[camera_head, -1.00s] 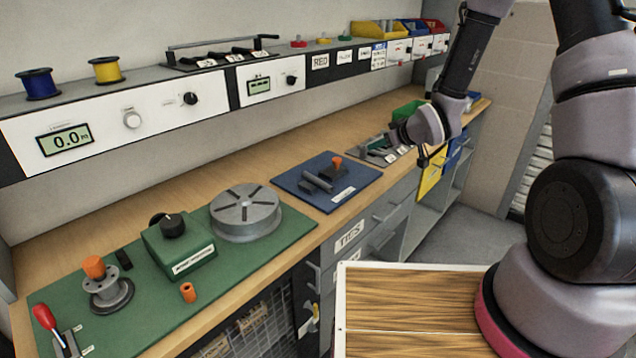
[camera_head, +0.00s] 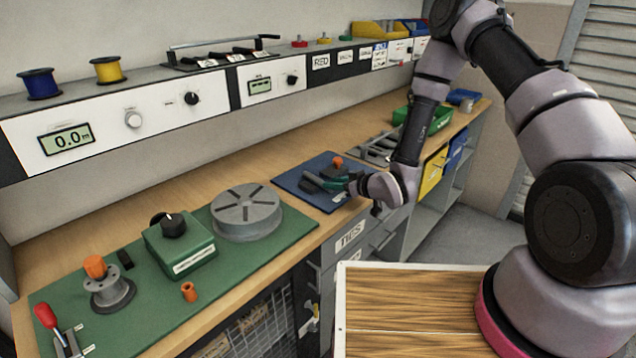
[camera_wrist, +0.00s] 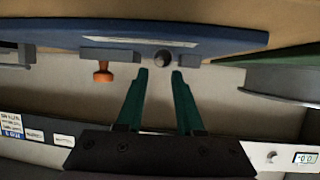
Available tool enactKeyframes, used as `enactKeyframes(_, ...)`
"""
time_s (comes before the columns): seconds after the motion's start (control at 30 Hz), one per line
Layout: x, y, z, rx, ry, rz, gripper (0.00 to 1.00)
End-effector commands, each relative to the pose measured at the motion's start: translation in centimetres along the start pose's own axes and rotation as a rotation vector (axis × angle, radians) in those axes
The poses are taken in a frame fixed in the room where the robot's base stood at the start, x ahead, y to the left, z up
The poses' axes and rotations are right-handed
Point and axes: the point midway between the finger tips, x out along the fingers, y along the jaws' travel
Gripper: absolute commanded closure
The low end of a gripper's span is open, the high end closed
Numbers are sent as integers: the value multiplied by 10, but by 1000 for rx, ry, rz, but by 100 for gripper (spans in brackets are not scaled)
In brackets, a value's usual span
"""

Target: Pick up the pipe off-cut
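A short dark grey tube (camera_head: 309,177) lies on the blue mat (camera_head: 345,201). In the wrist view its round dark end (camera_wrist: 163,58) faces me, and it may be the pipe off-cut. A small hollow orange-brown piece (camera_head: 188,291) stands on the green mat and also looks like a short pipe; I cannot tell for sure which is named. My gripper (camera_head: 332,182) is at the blue mat, its green fingers pointing at the grey tube. The fingers (camera_wrist: 160,72) are apart and empty, with the tube's end just beyond, centred between the tips. The gripper partly hides the tube in the head view.
Beside the tube is a grey block with an orange knob (camera_head: 338,162). The green mat (camera_head: 285,234) holds a grey round table (camera_head: 246,212), a green box with a black knob (camera_head: 180,246) and a red-handled lever (camera_head: 46,317). A green bin (camera_head: 402,115) stands farther right.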

Motion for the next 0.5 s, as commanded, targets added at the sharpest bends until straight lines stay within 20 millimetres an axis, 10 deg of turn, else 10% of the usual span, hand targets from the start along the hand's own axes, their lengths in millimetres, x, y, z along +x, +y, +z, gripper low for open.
enactKeyframes(0.5, 48, -1, 1, 0, 0, 0, 64)
